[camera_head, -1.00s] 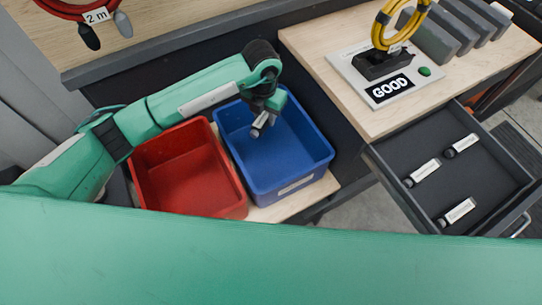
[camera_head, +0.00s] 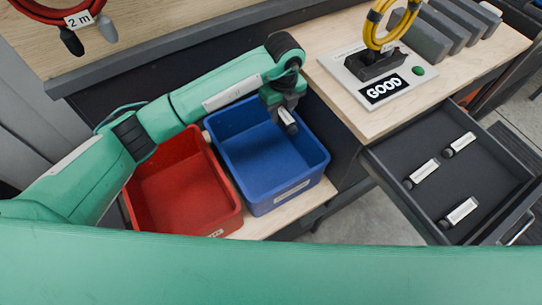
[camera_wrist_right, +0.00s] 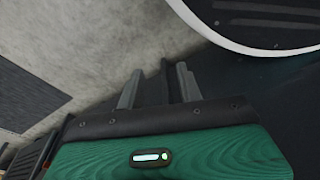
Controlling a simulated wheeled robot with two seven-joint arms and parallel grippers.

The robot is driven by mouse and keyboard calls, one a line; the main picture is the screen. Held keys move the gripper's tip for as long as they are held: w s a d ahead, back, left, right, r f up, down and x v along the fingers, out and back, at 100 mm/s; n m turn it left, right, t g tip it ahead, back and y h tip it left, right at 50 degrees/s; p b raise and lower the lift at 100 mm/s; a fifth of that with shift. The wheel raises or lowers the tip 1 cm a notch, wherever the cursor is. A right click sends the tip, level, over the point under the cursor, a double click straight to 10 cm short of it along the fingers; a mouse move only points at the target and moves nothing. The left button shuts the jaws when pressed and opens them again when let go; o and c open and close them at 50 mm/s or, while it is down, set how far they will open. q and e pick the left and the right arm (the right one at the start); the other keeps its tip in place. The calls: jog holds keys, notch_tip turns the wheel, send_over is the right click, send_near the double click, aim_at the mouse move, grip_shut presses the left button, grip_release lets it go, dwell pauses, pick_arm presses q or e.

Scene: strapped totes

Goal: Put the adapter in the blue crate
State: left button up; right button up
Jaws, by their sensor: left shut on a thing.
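The blue crate (camera_head: 258,200) stands in the middle of the head view, open at the top and empty as far as I can see. My left gripper (camera_head: 285,112) reaches over its far right part from above. It is shut on the adapter (camera_head: 289,122), a small dark piece with a pale label, which hangs tilted near the crate's right rim. I cannot tell its exact height above the crate. My right gripper (camera_wrist_right: 158,88) shows in the right wrist view with its two fingers apart and nothing between them.
A red crate (camera_head: 228,220) stands left of the blue one. An open dark drawer (camera_head: 400,145) at the right holds three similar labelled pieces. A tester marked GOOD (camera_head: 385,90) with a yellow cable (camera_head: 375,25) sits on the wooden top behind.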

pick_arm(q)
send_over(279, 155)
notch_tip(279, 155, down, 14)
jog(key=shift+r, duration=0.1)
notch_tip(279, 155, down, 4)
jog(key=shift+f, duration=0.4)
pick_arm(e)
jog(key=shift+s+f, duration=0.1)
jog(key=shift+f, duration=0.05)
pick_arm(q)
jog(key=shift+f, duration=0.1)
jog(key=shift+f, duration=0.3)
pick_arm(e)
jog(key=shift+w+a+r, duration=0.1)
jog(key=shift+w+r, duration=0.4)
jog(key=shift+r, duration=0.15)
pick_arm(q)
jog(key=o, duration=1)
pick_arm(e)
jog(key=shift+s+r, duration=0.15)
pick_arm(q)
jog(key=shift+r, duration=0.1)
pick_arm(e)
jog(key=shift+s, duration=0.1)
